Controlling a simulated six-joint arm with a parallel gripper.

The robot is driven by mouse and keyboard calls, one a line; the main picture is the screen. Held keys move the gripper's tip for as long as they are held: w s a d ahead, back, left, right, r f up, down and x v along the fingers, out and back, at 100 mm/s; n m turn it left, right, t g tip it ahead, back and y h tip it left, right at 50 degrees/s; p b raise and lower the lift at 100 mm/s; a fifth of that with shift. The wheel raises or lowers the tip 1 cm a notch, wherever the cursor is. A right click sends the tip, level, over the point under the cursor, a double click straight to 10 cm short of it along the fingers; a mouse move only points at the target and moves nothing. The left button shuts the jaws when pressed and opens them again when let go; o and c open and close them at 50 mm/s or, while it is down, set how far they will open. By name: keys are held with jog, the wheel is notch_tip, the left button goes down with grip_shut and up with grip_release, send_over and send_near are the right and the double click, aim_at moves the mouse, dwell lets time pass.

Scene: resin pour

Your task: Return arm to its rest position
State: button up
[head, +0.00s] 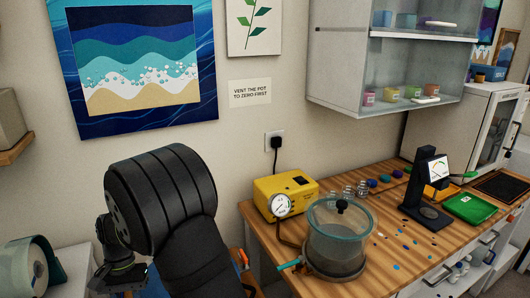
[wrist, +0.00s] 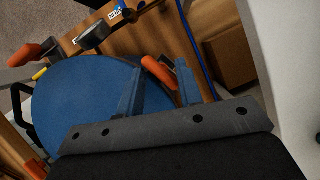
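My arm stands at the left of the head view, bent over, with my gripper (head: 120,277) low beside the workbench's left end. In the wrist view my gripper (wrist: 160,66) shows a dark grey bar and two bluish fingers with a gap between them. It is open, and I see nothing held. An orange-handled tool (wrist: 158,72) shows behind the gap, and a large blue round surface (wrist: 75,105) lies behind the left finger. Whether the fingers touch either cannot be told.
The wooden workbench (head: 375,278) holds a yellow pump (head: 285,190) with a gauge, a lidded clear pot (head: 337,240), jars and a black stand (head: 425,195). A wall cabinet (head: 395,60) hangs above. A green roll (head: 25,268) stands at lower left. A brown box (wrist: 220,55) shows in the wrist view.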

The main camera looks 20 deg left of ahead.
jog(key=shift+m, duration=0.7)
jog(key=shift+y, duration=0.3)
jog(key=shift+r, duration=0.1)
notch_tip(320, 180, up, 17)
jog(key=n+t+y, duration=0.2)
jog(key=n+t, duration=0.2)
jog(key=n, duration=0.3)
jog(key=f, duration=1.7)
jog(key=shift+s+d+f, duration=0.1)
jog(key=shift+s+f, duration=0.15)
grip_shut()
